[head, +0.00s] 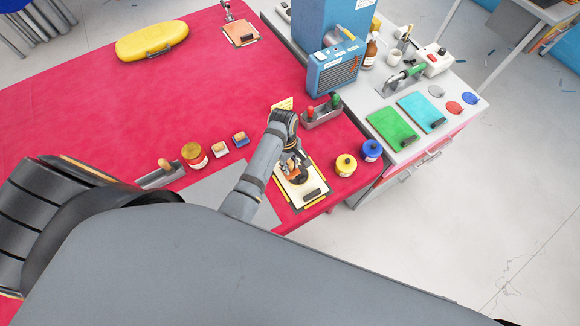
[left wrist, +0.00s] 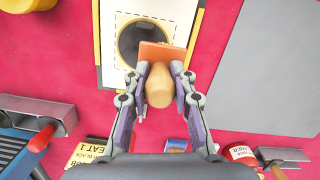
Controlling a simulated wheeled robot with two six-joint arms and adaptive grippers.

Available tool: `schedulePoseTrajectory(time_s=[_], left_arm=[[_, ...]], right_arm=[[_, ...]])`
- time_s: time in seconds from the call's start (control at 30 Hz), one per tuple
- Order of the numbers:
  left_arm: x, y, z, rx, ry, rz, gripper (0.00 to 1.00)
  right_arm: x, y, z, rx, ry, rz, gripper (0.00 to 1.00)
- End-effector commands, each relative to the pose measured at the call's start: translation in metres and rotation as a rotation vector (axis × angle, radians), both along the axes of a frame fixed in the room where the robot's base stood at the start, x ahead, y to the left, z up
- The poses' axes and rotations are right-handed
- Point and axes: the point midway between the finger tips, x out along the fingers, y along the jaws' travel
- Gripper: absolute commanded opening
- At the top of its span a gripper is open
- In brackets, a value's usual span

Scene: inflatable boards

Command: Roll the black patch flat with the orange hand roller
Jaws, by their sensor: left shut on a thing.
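My left gripper (head: 291,163) is over the cream board (head: 318,183) near the red table's front edge. In the left wrist view the gripper (left wrist: 160,80) is shut on the pale wooden handle of the orange hand roller (left wrist: 168,54). The roller's orange head lies over the lower right part of the round black patch (left wrist: 136,36). The patch sits inside a dashed outline on the board, which also shows in this view (left wrist: 112,70). I cannot tell whether roller and patch touch. My right gripper is not in view.
A grey holder with red and green handles (head: 322,114) stands behind the board. Yellow (head: 346,165) and blue (head: 371,151) tins stand to its right. A jar (head: 194,154) and small blocks are left. A blue heater (head: 335,70) stands behind. The table's back left is mostly clear.

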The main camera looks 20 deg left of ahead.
Motion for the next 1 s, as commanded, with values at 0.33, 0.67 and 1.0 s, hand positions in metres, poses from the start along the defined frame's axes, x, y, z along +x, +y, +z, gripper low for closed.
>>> schedulePoseTrajectory(time_s=[0.33, 0.67, 1.0], left_arm=[[0.0, 0.0, 0.041, -0.001, -0.002, 0.0, 0.0], [0.0, 0.0, 0.049, -0.001, 0.0, 0.0, 0.0], [0.0, 0.0, 0.049, 0.0, 0.0, 0.0, 0.0]], right_arm=[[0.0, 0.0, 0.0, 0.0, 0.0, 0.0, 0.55], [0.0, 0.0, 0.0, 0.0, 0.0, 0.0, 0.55], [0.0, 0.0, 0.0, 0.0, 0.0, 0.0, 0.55]])
